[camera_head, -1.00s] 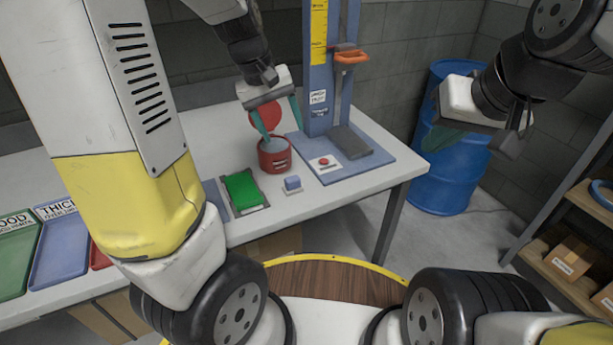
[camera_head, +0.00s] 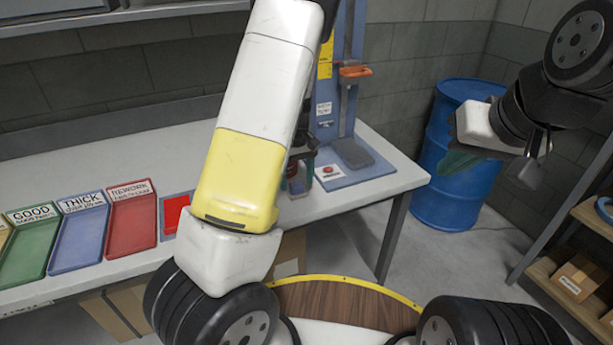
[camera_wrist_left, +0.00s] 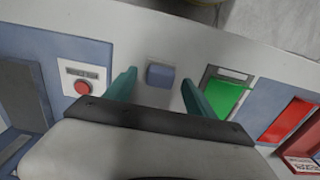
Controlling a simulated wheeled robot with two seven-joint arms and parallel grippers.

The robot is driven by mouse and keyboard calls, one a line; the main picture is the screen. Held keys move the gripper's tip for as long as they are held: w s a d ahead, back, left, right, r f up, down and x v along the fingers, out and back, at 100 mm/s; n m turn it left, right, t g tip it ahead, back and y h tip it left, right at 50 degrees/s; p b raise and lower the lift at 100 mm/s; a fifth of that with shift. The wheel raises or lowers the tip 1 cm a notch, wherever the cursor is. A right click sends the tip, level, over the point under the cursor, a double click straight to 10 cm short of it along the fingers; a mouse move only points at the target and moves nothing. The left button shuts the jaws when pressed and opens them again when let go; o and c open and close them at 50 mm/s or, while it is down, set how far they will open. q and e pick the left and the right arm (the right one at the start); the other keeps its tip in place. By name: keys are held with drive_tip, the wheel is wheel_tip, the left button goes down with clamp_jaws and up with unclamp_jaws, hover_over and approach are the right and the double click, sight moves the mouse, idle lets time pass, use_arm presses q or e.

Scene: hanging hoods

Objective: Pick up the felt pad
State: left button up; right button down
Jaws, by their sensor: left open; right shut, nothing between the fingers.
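A green pad-like piece (camera_wrist_left: 226,98) lies in a grey frame on the bench, right of my left gripper in the left wrist view; I cannot tell for sure that it is the felt pad. A small blue block (camera_wrist_left: 160,75) on a pale base shows between the fingers of my left gripper (camera_wrist_left: 158,77), which is open and empty above the bench. In the head view my left arm hides the green piece and most of that gripper. My right gripper (camera_head: 468,161) is shut and empty, in front of the blue barrel.
A red piece (camera_wrist_left: 287,119) lies in a blue tray, with labelled green (camera_head: 28,252), blue (camera_head: 78,240) and red (camera_head: 131,224) trays left of it. A blue stand (camera_head: 349,158) with a red button is at the bench's right. A blue barrel (camera_head: 448,205) stands beyond.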

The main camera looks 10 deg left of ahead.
use_arm(q)
wheel_tip(320, 180, down, 2)
drive_tip(key=shift+f, duration=0.1)
drive_tip(key=c, duration=1.2)
drive_tip(key=shift+r, duration=0.65)
wheel_tip(320, 180, up, 2)
drive_tip(key=shift+r, duration=0.2)
drive_tip(key=s+d, duration=0.1)
drive_tip(key=s, duration=0.4)
drive_tip(key=s+r, duration=0.1)
drive_tip(key=s, duration=0.4)
drive_tip(key=s+d, duration=0.1)
drive_tip(key=s, duration=0.4)
drive_tip(key=shift+s+d+r, duration=0.15)
drive_tip(key=shift+s+d, duration=0.2)
drive_tip(key=shift+s, duration=0.05)
